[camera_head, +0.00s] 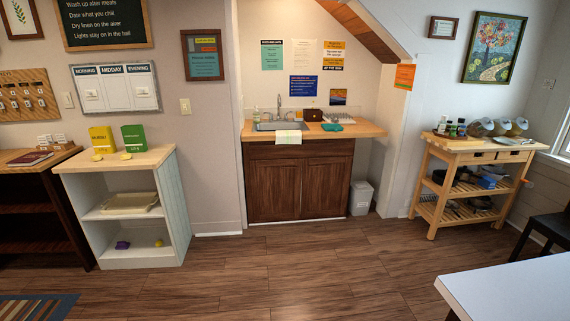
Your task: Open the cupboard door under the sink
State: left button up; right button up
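The cupboard under the sink (299,148) is dark brown wood and stands in the alcove under the sloping stairs. Its left door (273,190) and right door (326,188) both look shut. Handles are too small to make out. Above them is a wooden worktop (360,130) with a steel sink (266,126) and tap. A pale cloth (288,137) hangs over the front edge of the sink. Neither of my grippers shows in the head view.
The wooden floor (310,260) before the cupboard is clear. A white bin (361,198) stands right of it. A white shelf unit (181,205) is at left, a wooden trolley (432,190) at right. A white table (515,290) and dark chair (547,228) fill the front right.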

aim_at(276, 184)
jog(key=i+z, duration=0.3)
jog(key=i, duration=2.5)
jog(key=i+l+u, duration=0.2)
jog(key=i, duration=0.25)
jog(key=i+u, duration=0.25)
jog(key=i, duration=0.2)
jog(key=i+l+u, duration=0.2)
jog(key=i, duration=0.25)
jog(key=i+l+u, duration=0.2)
jog(key=i+l, duration=0.15)
jog(key=i, duration=0.05)
